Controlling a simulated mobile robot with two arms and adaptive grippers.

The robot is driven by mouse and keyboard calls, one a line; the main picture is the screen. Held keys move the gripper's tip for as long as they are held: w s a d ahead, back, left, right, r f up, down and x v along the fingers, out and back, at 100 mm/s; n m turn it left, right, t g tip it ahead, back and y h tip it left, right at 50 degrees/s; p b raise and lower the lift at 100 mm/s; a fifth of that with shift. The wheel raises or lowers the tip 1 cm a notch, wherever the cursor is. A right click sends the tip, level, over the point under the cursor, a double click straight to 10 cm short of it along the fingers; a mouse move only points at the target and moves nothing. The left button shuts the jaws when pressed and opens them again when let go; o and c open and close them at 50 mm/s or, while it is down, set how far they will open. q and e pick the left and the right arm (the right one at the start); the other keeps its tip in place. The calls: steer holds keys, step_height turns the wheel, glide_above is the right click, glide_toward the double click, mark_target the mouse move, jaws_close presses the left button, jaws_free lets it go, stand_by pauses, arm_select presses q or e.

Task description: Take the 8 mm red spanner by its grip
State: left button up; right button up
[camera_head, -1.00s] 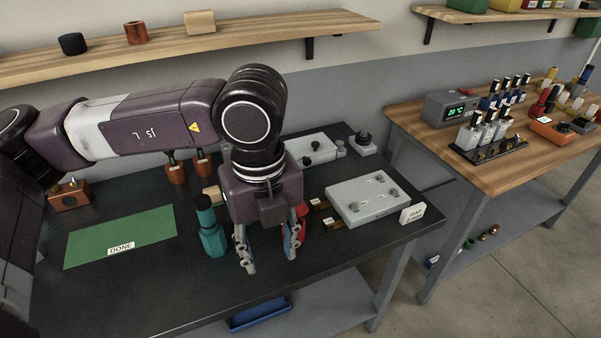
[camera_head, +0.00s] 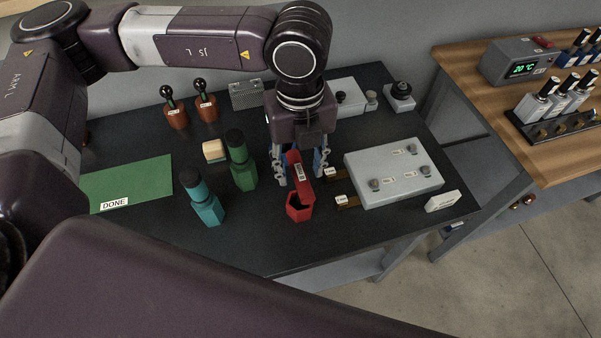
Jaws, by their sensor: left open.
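The red spanner (camera_head: 300,172) shows as a red bar with a small white label, too small to read. Its lower end meets a red six-sided piece (camera_head: 299,213) with a dark top; I cannot tell whether the two are one piece. My left gripper (camera_head: 302,177) is open and points down, with one finger on each side of the red bar. Whether the fingers touch the bar cannot be told. My right gripper is not in view.
A teal tool (camera_head: 206,208) and a green tool (camera_head: 242,174) stand left of the gripper. A grey block (camera_head: 410,187) and labelled brown pieces (camera_head: 347,202) lie to the right. A green DONE mat (camera_head: 125,180) lies at left. The dark table is clear in front.

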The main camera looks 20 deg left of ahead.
arm_select(q)
steer(key=shift+w+f, duration=0.1)
steer(key=shift+f, duration=1.2)
jaws_close()
